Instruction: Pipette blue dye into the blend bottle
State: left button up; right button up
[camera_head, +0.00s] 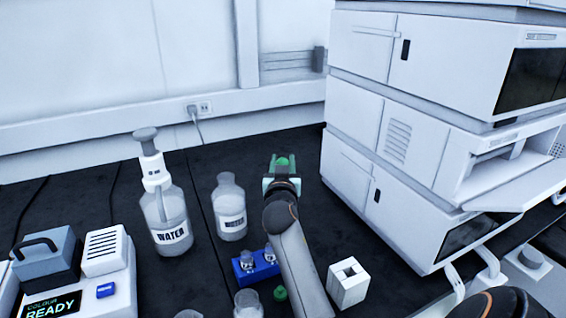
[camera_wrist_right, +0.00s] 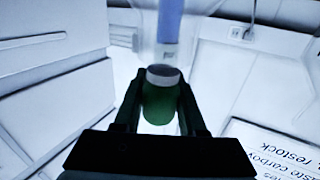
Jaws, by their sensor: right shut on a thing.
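My right gripper (camera_head: 282,182) is shut on a green-topped dropper pipette (camera_head: 283,161), held above the bench right of the two labelled bottles. In the wrist view, the gripper (camera_wrist_right: 160,110) grips the pipette's green bulb (camera_wrist_right: 160,103). Beyond its grey collar, a clear tube with blue inside (camera_wrist_right: 170,22) runs up the picture; its tip is out of view. A blue rack (camera_head: 243,277) with small vials stands beside my right arm. A clear bottle (camera_head: 248,303) is cut off at the bottom edge. I cannot tell which vessel is the blend bottle. My left gripper is out of view.
A large WATER dispenser (camera_head: 168,215) and a smaller labelled bottle (camera_head: 230,200) stand left. A colour meter (camera_head: 110,290) reading READY is at lower left. A white holed block (camera_head: 348,287) and green cap (camera_head: 280,293) flank my arm. Stacked instruments (camera_head: 365,130) block the right.

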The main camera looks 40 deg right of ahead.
jog(key=shift+r, duration=0.15)
pick_arm(q)
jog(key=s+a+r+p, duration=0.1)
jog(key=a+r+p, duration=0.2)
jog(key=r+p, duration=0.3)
jog(key=p, duration=0.5)
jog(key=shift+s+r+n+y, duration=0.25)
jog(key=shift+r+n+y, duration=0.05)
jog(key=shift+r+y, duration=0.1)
pick_arm(e)
notch_tip(320, 180, up, 12)
dwell(0.7)
